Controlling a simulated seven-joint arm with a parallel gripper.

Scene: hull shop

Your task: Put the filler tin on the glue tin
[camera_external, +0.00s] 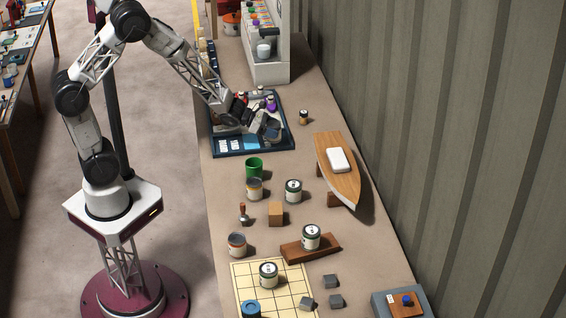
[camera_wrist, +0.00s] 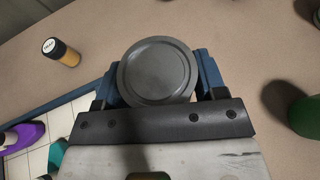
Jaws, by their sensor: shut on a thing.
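My gripper (camera_wrist: 155,85) is shut on a round grey tin (camera_wrist: 157,70), with a blue finger on each side. Its flat round end faces the wrist camera, and its label is hidden. In the external view my gripper (camera_external: 268,130) is above the tray's right part, and the held tin is hard to make out. Several labelled tins stand upright on the bench: a tin on a wooden board (camera_external: 311,237), a tin on the grid mat (camera_external: 268,274), a green-banded tin (camera_external: 293,190), a yellow-banded tin (camera_external: 255,189) and an orange-banded tin (camera_external: 237,245). I cannot read which is glue.
A blue-rimmed tray (camera_external: 231,154) holds bottles. A green cup (camera_external: 254,167), a small amber bottle (camera_external: 304,117), a wooden block (camera_external: 276,214) and a model boat hull (camera_external: 345,184) stand nearby. A ribbed wall (camera_external: 450,120) borders the right.

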